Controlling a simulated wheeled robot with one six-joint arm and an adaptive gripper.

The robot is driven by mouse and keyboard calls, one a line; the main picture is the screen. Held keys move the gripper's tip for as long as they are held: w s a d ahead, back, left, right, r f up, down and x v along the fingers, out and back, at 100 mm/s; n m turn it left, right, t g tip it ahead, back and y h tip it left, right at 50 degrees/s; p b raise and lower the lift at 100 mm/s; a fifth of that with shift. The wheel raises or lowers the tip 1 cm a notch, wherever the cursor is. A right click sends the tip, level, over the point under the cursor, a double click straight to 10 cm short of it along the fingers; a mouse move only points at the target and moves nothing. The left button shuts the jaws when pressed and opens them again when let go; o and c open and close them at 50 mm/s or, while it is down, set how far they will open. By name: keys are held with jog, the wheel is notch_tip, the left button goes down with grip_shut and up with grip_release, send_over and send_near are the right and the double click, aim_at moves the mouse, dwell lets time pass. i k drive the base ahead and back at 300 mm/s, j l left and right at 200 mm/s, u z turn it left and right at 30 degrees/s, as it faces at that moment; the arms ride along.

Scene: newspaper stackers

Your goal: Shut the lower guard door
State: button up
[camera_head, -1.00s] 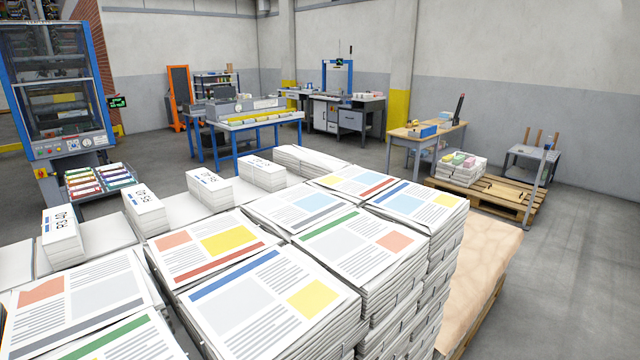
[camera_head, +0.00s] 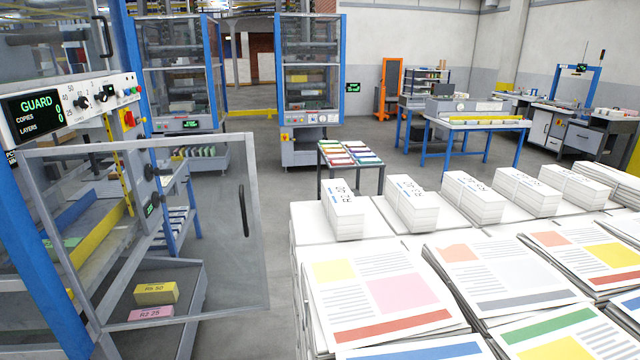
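The lower guard door (camera_head: 215,215) is a clear panel in a grey frame at the left of the head view. It stands open, swung out from the blue-framed stacker toward the newspaper piles. A dark upright handle (camera_head: 244,210) sits near its free right edge. The stacker's control panel (camera_head: 70,108) is above the door, and its display reads GUARD, with COPIES 0 and LAYERS 0. Through the clear panel I see the stacker's inside and a low grey tray with a yellow block and a pink block. My gripper is not in view.
Stacked newspapers (camera_head: 390,290) and white bundles (camera_head: 412,203) fill the lower right, close to the door's free edge. A small table with coloured stacks (camera_head: 350,153) stands behind. More stackers (camera_head: 310,75) are at the back. Grey floor is open between door and table.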

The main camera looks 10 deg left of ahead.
aim_at(23, 156)
jog(key=j+u, duration=0.1)
jog(key=u, duration=0.75)
jog(key=j+u, duration=0.15)
jog(key=u, duration=0.25)
jog(key=j+z, duration=0.3)
jog(key=j, duration=0.5)
jog(key=i+j+z, duration=0.15)
jog(key=j, duration=0.15)
jog(key=j+z, duration=0.15)
jog(key=j, duration=0.15)
jog(key=i+j+z, duration=0.15)
jog(key=j, duration=0.2)
jog(key=i+j+z, duration=0.35)
jog(key=i+l, duration=0.05)
jog(key=i, duration=0.05)
